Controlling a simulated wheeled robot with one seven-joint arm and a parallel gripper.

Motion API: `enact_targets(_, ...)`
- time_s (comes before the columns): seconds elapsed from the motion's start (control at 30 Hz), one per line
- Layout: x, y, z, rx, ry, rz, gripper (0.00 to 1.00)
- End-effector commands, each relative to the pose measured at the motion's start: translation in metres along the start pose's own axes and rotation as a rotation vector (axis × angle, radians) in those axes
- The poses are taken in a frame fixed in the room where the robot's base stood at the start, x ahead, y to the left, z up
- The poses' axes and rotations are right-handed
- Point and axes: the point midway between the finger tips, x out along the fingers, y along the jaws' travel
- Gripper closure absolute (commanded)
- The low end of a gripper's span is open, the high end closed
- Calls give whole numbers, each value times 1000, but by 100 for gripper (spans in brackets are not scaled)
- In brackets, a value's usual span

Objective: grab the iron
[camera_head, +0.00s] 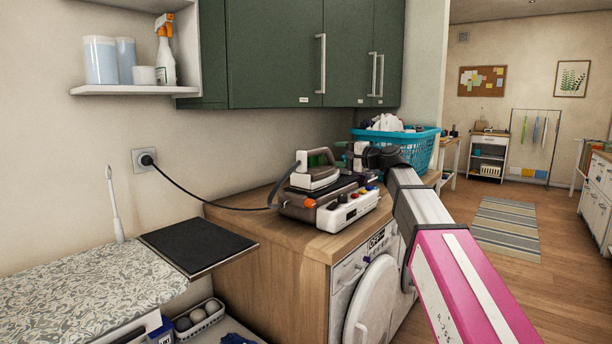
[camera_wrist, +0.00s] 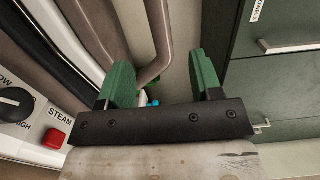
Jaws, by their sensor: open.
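The iron (camera_head: 314,178), white and grey-brown with a looped handle, rests on its dark-topped steam station (camera_head: 345,213) on the wooden counter over the washing machine. My gripper (camera_head: 332,154) reaches in from the right at handle height, with green showing at the handle's opening. In the wrist view my gripper (camera_wrist: 163,75) is open, its two green fingers spread. A grey-brown curved bar (camera_wrist: 158,40), apparently the iron's handle, shows in the gap between them. I cannot tell whether a finger touches it. The station's red steam button (camera_wrist: 54,139) is at the left.
Green wall cabinets (camera_head: 275,55) hang above. A turquoise laundry basket (camera_head: 418,150) stands behind my arm. A dark board (camera_head: 197,245) and patterned ironing board (camera_head: 85,285) lie to the left.

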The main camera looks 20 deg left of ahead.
Motion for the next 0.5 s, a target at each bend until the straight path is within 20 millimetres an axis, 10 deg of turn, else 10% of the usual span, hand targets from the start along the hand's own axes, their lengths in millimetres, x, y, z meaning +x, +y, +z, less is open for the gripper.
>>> enact_targets(0.5, 54, -2, 0, 0, -2, -1, 41)
